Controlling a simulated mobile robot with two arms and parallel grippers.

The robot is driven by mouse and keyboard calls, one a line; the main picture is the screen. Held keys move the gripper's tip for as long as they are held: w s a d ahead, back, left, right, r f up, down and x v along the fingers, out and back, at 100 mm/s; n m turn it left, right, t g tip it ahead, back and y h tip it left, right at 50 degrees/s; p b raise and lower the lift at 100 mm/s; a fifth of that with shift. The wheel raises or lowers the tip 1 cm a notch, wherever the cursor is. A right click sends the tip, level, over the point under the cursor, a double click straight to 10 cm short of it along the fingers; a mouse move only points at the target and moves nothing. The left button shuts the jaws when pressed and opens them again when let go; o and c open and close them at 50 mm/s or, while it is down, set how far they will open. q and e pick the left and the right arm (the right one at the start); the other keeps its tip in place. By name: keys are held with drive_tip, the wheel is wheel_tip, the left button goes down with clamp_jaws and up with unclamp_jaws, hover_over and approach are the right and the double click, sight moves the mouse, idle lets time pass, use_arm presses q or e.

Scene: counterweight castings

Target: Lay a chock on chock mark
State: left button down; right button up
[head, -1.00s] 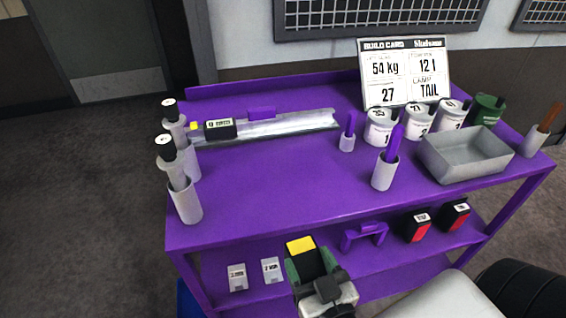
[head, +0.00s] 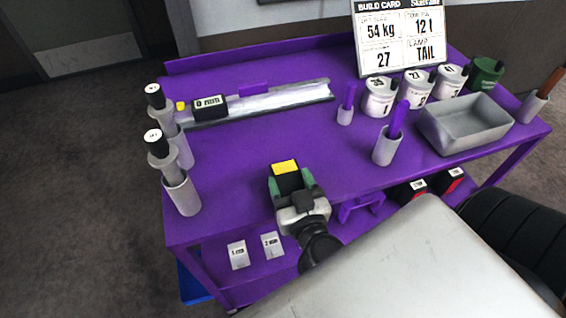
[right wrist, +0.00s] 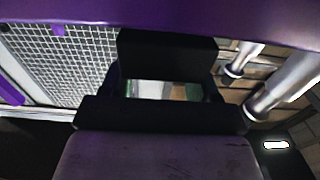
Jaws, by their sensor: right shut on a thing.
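My right gripper (head: 292,186) has green fingers shut on a black chock with a yellow top (head: 286,168). In the head view the chock shows over the front part of the purple cart's upper top (head: 250,150); how high it is above the surface I cannot tell. The dark chock also fills the middle of the right wrist view (right wrist: 166,54). I cannot make out a chock mark in these frames. My left gripper is not in view.
A metal rail (head: 280,99) with a black "0 mm" block (head: 210,107) lies at the back left. Grey cylinders (head: 182,194) stand at the left edge. Labelled cans (head: 379,97), a grey tray (head: 465,125) and a build card (head: 400,40) stand right. The middle top is clear.

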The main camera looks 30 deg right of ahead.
sight(284, 169)
drive_tip(key=x, duration=0.4)
drive_tip(key=shift+w+f, duration=0.25)
drive_tip(key=shift+w, duration=0.15)
drive_tip(key=shift+s, duration=0.15)
drive_tip(key=o, duration=1.1)
drive_tip(key=shift+f, duration=0.15)
